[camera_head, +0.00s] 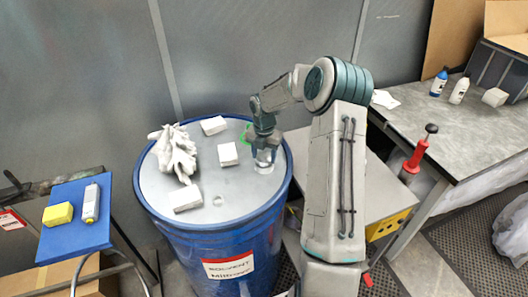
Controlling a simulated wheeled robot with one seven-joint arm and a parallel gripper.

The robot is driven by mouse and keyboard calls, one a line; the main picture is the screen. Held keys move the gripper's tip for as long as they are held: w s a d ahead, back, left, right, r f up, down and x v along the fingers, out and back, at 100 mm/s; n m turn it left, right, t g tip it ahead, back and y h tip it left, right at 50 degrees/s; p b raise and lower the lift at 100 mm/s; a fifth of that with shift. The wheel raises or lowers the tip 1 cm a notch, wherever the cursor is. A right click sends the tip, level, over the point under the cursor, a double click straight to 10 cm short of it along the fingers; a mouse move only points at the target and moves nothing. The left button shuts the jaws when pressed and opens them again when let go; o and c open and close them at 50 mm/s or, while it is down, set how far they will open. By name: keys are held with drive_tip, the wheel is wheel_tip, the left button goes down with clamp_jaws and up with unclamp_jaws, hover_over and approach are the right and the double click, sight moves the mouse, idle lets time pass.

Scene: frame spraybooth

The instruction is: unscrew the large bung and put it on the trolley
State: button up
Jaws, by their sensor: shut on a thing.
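The blue drum (175,228) stands in front of me with a grey lid (205,165) and a white and red label. My gripper (265,158) points down at the lid's right side and is shut on a small pale thing there, which seems to be the large bung. The fingers cover most of it, and I cannot tell whether it is still seated in the lid. A small round fitting (218,201) shows near the lid's front. A grey-topped unit (385,180) with a yellow side, possibly the trolley, stands right of the drum, partly hidden by my arm.
A crumpled white rag (174,153) and several pale blocks lie on the lid. A blue stand (72,222) at left holds a yellow sponge (58,214) and a bottle (91,203). A red tool (417,157) stands near the grey bench (455,125) at right.

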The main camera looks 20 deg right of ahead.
drive_tip(key=o, duration=0.6)
drive_tip(key=shift+d, duration=0.1)
drive_tip(key=shift+o, duration=0.2)
